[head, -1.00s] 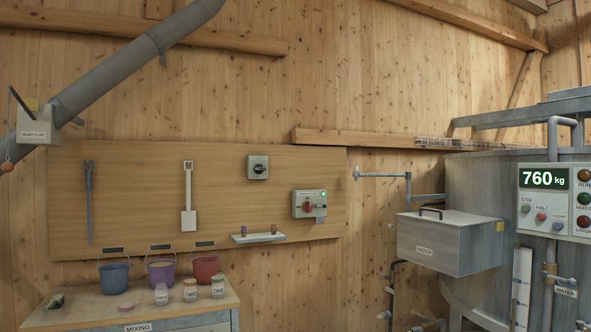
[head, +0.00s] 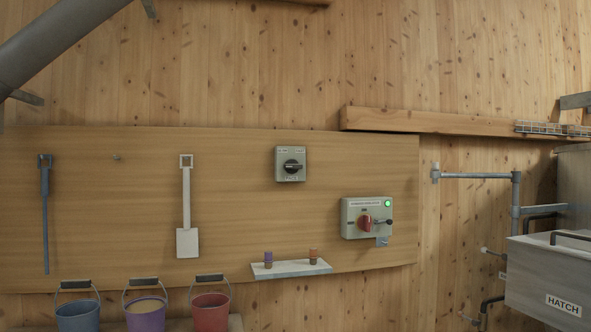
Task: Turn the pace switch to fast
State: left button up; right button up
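A small grey switch box with a black rotary knob (head: 290,164) is mounted on the upper right part of the wooden board. Its knob handle lies roughly level, pointing to the right. Small labels sit along its top, too small to read, so I cannot confirm from the print that it is the pace switch. Below and to its right is a larger grey box with a red knob (head: 365,220), a lit green lamp and a black lever at its right side. Neither of my grippers is in view.
The wooden board (head: 110,220) also carries a blue-grey tool (head: 45,210), a white paddle (head: 186,220) and a small shelf (head: 292,269) with two small pegs. Several buckets stand below. The grey hatch box (head: 550,280) and pipes are at right. A grey duct (head: 60,45) crosses the upper left.

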aim_at(291, 166)
jog(key=i+l+u, duration=0.1)
jog(key=i+l, duration=0.45)
jog(key=l, duration=0.2)
jog(key=i+l+u, duration=0.15)
jog(key=i+l, duration=0.15)
jog(key=i+l+u, duration=0.1)
jog(key=i+l, duration=0.15)
jog(key=l, duration=0.3)
